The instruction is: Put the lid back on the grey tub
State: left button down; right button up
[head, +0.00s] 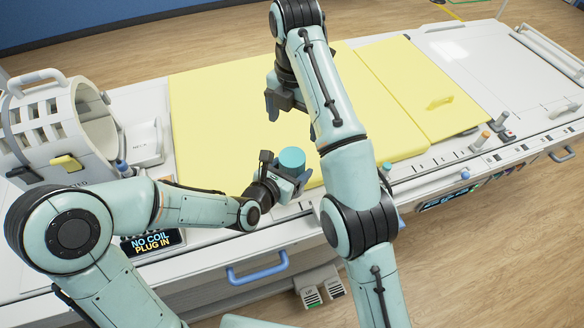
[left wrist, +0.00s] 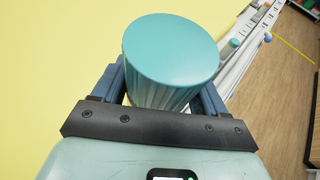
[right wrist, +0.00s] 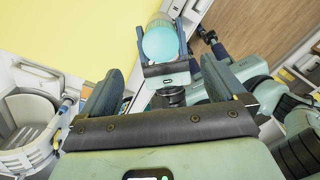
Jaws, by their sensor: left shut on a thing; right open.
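My left gripper (head: 292,180) is shut on a small ribbed cylinder (head: 292,159) with a flat teal top, held upright above the yellow pad's front edge. In the left wrist view the cylinder (left wrist: 170,55) stands between the two fingers, and its ribbed side shows below the teal top. I cannot tell whether this top is a separate lid, and I see no other clear grey tub. My right gripper (head: 280,98) is open and empty over the pad, behind and left of the cylinder. In the right wrist view the cylinder (right wrist: 160,42) shows beyond the open fingers.
A yellow pad (head: 220,120) covers the white patient table. A white slotted coil (head: 45,125) stands at the left. A small yellow piece (head: 440,101) lies on the pad's right part. Small upright knobs (head: 482,138) stand along the right front rail. The pad's left half is clear.

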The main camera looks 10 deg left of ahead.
aim_at(294, 155)
jog(key=shift+r, duration=0.1)
dwell(0.3)
jog(key=shift+f, duration=1.8)
notch_tip(294, 155, down, 8)
jog(key=shift+f, duration=0.2)
jog(key=c, duration=1.2)
jog(key=o, duration=1.2)
